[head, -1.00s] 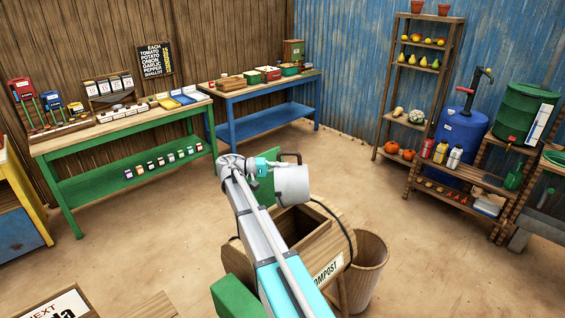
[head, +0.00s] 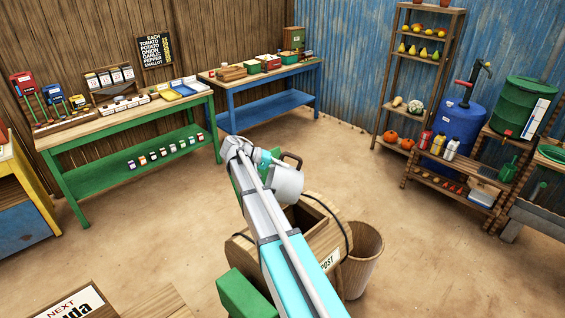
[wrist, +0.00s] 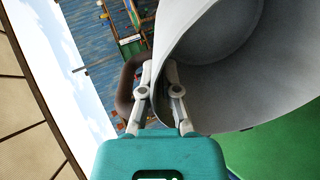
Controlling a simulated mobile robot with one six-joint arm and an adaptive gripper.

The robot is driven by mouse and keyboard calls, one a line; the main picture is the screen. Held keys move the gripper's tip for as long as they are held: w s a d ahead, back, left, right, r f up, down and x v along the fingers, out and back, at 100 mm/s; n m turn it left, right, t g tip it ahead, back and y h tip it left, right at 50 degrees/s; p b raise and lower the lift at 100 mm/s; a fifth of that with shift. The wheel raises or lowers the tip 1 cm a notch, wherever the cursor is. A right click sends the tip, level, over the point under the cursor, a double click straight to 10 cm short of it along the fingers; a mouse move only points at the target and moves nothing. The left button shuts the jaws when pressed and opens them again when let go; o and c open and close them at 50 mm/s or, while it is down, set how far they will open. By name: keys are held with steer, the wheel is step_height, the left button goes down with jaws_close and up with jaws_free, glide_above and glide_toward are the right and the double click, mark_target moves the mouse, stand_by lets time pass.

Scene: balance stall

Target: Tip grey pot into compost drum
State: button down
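The grey pot (head: 287,183) hangs in the air at the end of my arm, tilted, with a dark handle (head: 293,158) at its top. The wrist view shows its wide hollow inside (wrist: 225,75) and the brown handle (wrist: 128,90). My gripper (wrist: 160,82) is shut on the pot's wall beside the handle, with a finger on each side as far as I can see. The wooden compost drum (head: 338,228) stands below and a little right of the pot, its top hatch open. My arm covers part of the drum. The pot's contents are not visible.
A wooden barrel-like bin (head: 365,262) stands close right of the drum. A green bench (head: 90,180) and a blue bench (head: 265,105) line the back wall. A shelf (head: 378,120) and a blue barrel (head: 460,122) stand at right. Open floor lies between.

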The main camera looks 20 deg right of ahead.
mark_target(283, 156)
steer(key=shift+r+t+y+p, duration=0.45)
steer(key=shift+y+p, duration=0.45)
steer(key=shift+p, duration=0.7)
steer(key=shift+r+t+y+p, duration=0.25)
steer(key=shift+r+y+p, duration=0.25)
steer(key=shift+y+p, duration=0.75)
steer(key=r+t+y+p, duration=0.1)
steer(key=y+p, duration=0.1)
steer(key=p, duration=0.3)
steer(key=shift+r+y, duration=0.1)
steer(key=shift+y, duration=0.15)
steer(key=t+y+p, duration=0.1)
steer(key=r+t+y+p, duration=0.1)
steer(key=y+p, duration=0.1)
steer(key=shift+y, duration=0.3)
steer(key=shift+r+t+y+p, duration=0.2)
steer(key=shift+t+y+p, duration=0.15)
steer(key=shift+y, duration=0.3)
steer(key=shift+r+t+y+p, duration=0.2)
steer(key=shift+t+y, duration=0.15)
steer(key=shift+y, duration=0.3)
steer(key=shift+f, duration=0.1)
